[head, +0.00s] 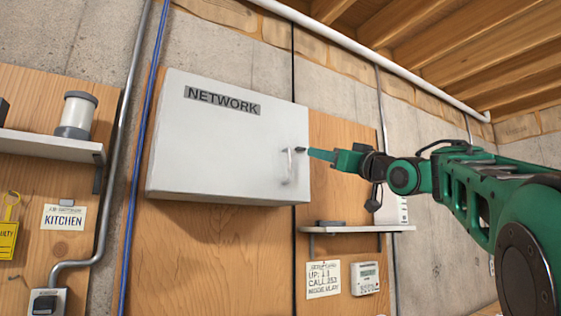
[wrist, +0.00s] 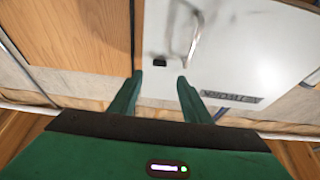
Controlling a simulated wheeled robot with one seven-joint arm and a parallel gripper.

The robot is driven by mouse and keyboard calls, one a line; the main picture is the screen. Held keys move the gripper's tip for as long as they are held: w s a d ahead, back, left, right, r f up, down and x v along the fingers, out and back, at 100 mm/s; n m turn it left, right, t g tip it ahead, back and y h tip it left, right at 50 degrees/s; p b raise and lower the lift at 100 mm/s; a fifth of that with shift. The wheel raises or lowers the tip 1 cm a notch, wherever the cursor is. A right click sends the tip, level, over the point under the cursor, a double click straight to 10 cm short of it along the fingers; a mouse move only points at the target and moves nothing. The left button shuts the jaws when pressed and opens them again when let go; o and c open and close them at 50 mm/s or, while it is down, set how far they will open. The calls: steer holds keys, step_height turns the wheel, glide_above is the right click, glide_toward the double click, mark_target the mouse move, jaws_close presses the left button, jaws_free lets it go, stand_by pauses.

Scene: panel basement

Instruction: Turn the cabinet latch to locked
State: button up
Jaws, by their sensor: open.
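The white cabinet (head: 220,140) marked NETWORK hangs on the wall with its door shut; it also shows in the wrist view (wrist: 240,45). A small dark latch (head: 300,149) sits near the door's right edge, just above and right of the upright pale handle (head: 289,165). My gripper (head: 312,153) reaches in from the right, its tips close to the latch. In the wrist view my gripper (wrist: 159,78) is open, with the dark latch (wrist: 160,62) beyond the gap between the fingers and the handle (wrist: 193,42) to one side. I cannot tell any contact.
A small shelf (head: 350,229) juts out below and right of the cabinet. Notes and a meter (head: 364,278) are on the panel under it. A conduit (head: 130,140) and a blue cable (head: 145,140) run left of the cabinet.

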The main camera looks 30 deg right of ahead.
mark_target(301, 149)
steer(key=x, duration=0.9)
steer(key=shift+w, duration=0.35)
steer(key=shift+c, duration=0.4)
steer(key=shift+a, duration=0.1)
steer(key=c, duration=1)
